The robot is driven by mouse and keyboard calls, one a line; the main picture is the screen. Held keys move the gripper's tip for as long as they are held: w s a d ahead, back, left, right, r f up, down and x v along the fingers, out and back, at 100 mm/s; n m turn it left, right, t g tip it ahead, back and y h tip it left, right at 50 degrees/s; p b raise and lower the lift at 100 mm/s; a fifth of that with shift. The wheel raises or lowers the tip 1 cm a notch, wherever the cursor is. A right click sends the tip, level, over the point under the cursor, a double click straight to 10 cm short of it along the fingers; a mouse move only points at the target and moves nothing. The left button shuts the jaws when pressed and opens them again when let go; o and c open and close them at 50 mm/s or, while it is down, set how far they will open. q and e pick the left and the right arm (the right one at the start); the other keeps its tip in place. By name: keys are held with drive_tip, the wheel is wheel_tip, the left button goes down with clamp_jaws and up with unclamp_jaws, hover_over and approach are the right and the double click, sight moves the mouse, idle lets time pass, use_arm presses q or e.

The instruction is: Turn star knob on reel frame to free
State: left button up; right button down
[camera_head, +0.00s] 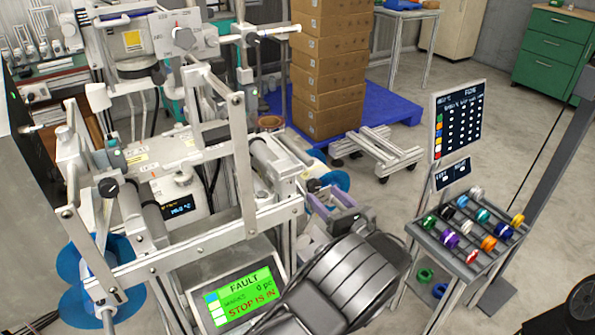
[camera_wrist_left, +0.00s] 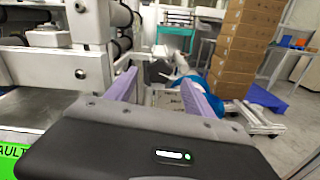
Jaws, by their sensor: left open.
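The reel frame (camera_head: 195,150) is a grey metal machine filling the left of the head view. A grey star-shaped knob (camera_head: 183,38) sits on a white marked plate (camera_head: 160,40) at its top; its markings are too small to read. A second, dark knob (camera_head: 108,187) sits lower on the frame's left. My left gripper (camera_head: 330,200) is open and empty, its purple fingers to the right of the frame and well below the upper knob. In the left wrist view its fingers (camera_wrist_left: 160,80) point forward with a gap between them. My right gripper is not in view.
A screen (camera_head: 240,295) reads FAULT and STOP IS IN. Blue reels (camera_head: 80,290) hang at lower left. Stacked cartons (camera_head: 328,75) stand on a blue pallet (camera_head: 385,105) behind. A rack of coloured spools (camera_head: 465,260) stands right. Open floor lies beyond it.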

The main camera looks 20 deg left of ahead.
sight(309, 180)
use_arm(q)
drive_tip(key=shift+w+a, duration=0.25)
drive_tip(key=shift+a, duration=0.05)
drive_tip(key=shift+s+d, duration=0.1)
drive_tip(key=shift+s, duration=0.05)
drive_tip(key=shift+x, duration=4)
drive_tip(key=shift+c, duration=0.2)
